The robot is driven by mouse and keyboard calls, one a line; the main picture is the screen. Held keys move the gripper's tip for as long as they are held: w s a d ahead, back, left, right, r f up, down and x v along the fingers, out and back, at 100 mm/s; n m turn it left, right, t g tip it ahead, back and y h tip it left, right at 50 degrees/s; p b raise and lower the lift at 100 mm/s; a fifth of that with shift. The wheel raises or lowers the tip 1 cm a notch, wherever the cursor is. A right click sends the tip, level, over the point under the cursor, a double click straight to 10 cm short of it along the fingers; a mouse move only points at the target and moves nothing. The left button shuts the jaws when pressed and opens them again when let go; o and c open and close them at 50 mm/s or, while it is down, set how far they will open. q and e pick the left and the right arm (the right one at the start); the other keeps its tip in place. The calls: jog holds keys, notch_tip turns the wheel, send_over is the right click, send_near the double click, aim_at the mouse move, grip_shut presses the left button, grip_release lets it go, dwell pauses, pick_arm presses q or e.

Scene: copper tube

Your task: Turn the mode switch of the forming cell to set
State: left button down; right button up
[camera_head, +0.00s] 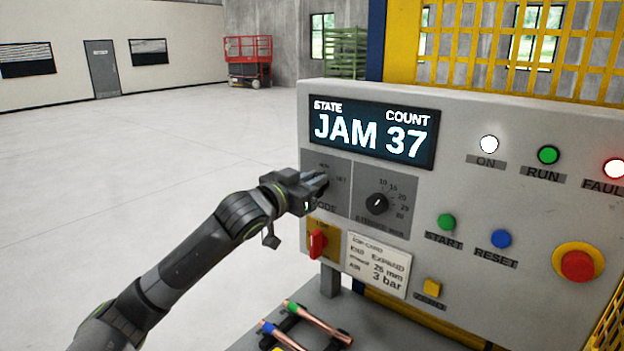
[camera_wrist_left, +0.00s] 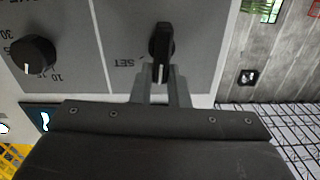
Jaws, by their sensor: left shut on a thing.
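The forming cell's mode switch (camera_wrist_left: 161,42) is a black knob on a grey plate, seen in the left wrist view. Its white pointer line is at the end towards my gripper, not towards the SET label (camera_wrist_left: 130,62) at its side. My left gripper (camera_wrist_left: 161,80) is shut on the switch, a finger on either side of its near end. My right gripper is in neither view.
The panel display (camera_head: 372,133) reads JAM, count 37. Close by are a second black knob (camera_head: 377,204) and a red switch (camera_head: 317,243). Buttons and a red emergency stop (camera_head: 577,265) are to the right. Copper tubes (camera_head: 318,322) lie below the panel. The floor at left is clear.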

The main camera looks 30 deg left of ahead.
pick_arm(q)
jog(key=m, duration=0.2)
jog(key=d+m+p, duration=0.1)
jog(key=m, duration=0.4)
jog(key=shift+d+f+m, duration=0.15)
jog(key=shift+f+m, duration=0.1)
jog(key=shift+m, duration=0.05)
jog(key=shift+d+f+m, duration=0.1)
jog(key=shift+f+m, duration=0.05)
jog(key=shift+m, duration=0.65)
jog(key=shift+d+f+m, duration=0.1)
jog(key=shift+m, duration=1)
jog(key=c, duration=1.4)
grip_release()
jog(key=shift+s, duration=0.1)
